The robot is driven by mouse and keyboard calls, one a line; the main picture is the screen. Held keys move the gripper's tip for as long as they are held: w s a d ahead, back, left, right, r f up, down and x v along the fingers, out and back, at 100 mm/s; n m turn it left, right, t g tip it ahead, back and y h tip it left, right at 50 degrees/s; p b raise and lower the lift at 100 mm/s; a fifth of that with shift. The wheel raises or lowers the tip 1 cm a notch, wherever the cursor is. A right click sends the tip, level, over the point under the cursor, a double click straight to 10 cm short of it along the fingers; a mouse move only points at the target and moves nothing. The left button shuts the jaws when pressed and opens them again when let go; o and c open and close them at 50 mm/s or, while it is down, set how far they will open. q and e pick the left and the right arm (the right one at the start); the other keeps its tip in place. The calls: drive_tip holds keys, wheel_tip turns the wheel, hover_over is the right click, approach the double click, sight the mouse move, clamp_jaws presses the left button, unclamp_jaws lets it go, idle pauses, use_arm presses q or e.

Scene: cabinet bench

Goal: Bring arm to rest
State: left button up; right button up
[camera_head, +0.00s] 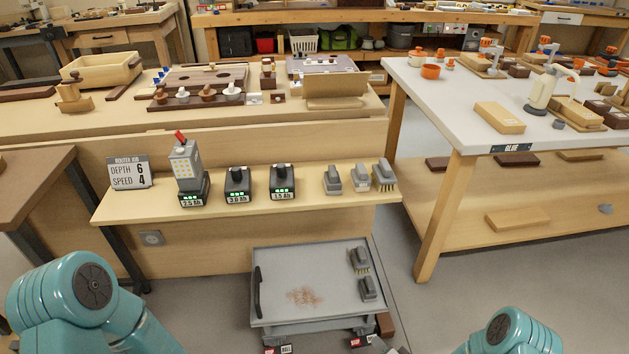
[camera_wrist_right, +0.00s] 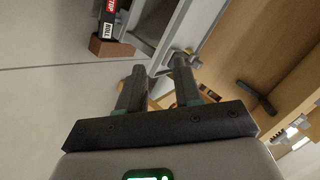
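My right gripper (camera_wrist_right: 159,66) shows in the right wrist view with its two dark fingers apart. I see nothing held between them. Past the fingers are a grey frame, pale floor and a wooden surface. In the head view, teal links of my arms show at the bottom left and bottom right. My left gripper is out of view.
A low grey tray (camera_head: 285,272) with brushes and a small heap of shavings stands below the wooden shelf (camera_head: 225,213). The shelf bears batteries (camera_head: 282,182) and more brushes. A white-topped table (camera_head: 450,105) stands at right.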

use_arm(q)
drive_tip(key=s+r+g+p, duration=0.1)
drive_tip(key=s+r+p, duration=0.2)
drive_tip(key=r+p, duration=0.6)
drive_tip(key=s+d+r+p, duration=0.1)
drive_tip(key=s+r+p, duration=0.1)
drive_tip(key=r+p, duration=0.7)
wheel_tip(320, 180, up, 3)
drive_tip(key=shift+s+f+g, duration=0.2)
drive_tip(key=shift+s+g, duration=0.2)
use_arm(e)
drive_tip(key=s+a+r+n+g, duration=0.2)
drive_tip(key=s+r+g, duration=0.1)
drive_tip(key=s+r, duration=0.4)
drive_tip(key=s+a+r+n+g, duration=0.2)
drive_tip(key=s+r, duration=0.5)
drive_tip(key=r, duration=0.7)
drive_tip(key=s+a+r+n+g, duration=0.2)
drive_tip(key=s+a+r+g, duration=0.2)
drive_tip(key=s+r, duration=0.3)
wheel_tip(320, 180, up, 3)
drive_tip(key=shift+s+r+g+y, duration=0.15)
drive_tip(key=shift+s+g+y, duration=0.25)
drive_tip(key=shift+g, duration=0.1)
